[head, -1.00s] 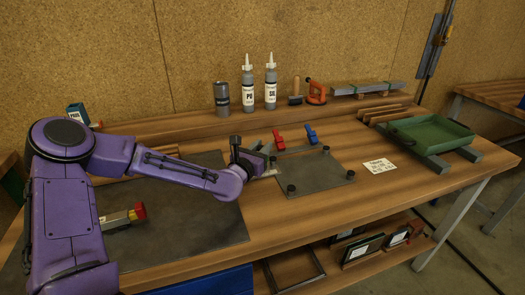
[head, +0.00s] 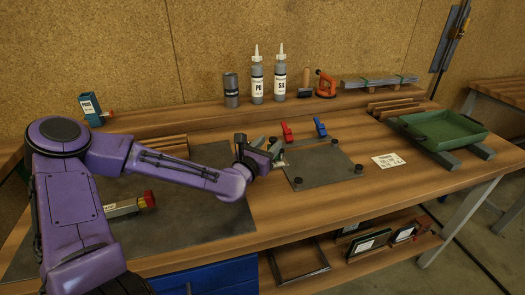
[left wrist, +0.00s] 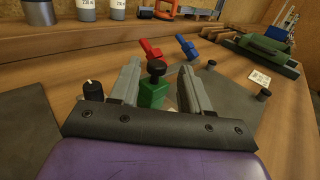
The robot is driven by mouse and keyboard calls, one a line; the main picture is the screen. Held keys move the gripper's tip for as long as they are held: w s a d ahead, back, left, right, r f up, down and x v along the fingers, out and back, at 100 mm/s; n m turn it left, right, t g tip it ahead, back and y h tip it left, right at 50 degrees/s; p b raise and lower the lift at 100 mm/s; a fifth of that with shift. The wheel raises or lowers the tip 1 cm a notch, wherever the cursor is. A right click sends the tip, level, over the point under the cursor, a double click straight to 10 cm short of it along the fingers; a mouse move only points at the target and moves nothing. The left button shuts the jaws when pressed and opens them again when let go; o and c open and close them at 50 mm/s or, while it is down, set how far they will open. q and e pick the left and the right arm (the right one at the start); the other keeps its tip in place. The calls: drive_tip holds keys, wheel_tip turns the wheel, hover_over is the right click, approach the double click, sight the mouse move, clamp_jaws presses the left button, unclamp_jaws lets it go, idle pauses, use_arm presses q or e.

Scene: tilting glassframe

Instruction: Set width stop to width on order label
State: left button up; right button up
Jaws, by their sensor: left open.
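A green block with a black knob (left wrist: 154,88), which looks like the width stop, stands between the fingers of my left gripper in the left wrist view. My left gripper (left wrist: 160,68) is open, with one grey finger on each side of the block; I cannot tell whether either touches it. In the head view my left gripper (head: 276,152) is at the left edge of the grey jig plate (head: 325,170) and hides the block. The white order label (head: 388,160) lies flat on the bench right of the plate; its print is too small to read. My right gripper is not in view.
A red clamp (head: 287,132) and a blue clamp (head: 320,127) stand at the plate's back edge. Black knobs stand on the plate. A green tray (head: 445,128) is at the right. Bottles (head: 257,80) stand on the back shelf. The bench front is clear.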

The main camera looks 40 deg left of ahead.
use_arm(q)
drive_tip(key=s, duration=0.1)
drive_tip(key=s+p, duration=0.1)
drive_tip(key=s, duration=0.1)
drive_tip(key=s+d, duration=0.1)
drive_tip(key=shift+s+r+p, duration=0.25)
drive_tip(key=shift+s+p, duration=0.1)
drive_tip(key=shift+s+d+f, duration=0.1)
drive_tip(key=shift+s+f, duration=0.05)
drive_tip(key=shift+s, duration=0.4)
drive_tip(key=shift+f, duration=0.1)
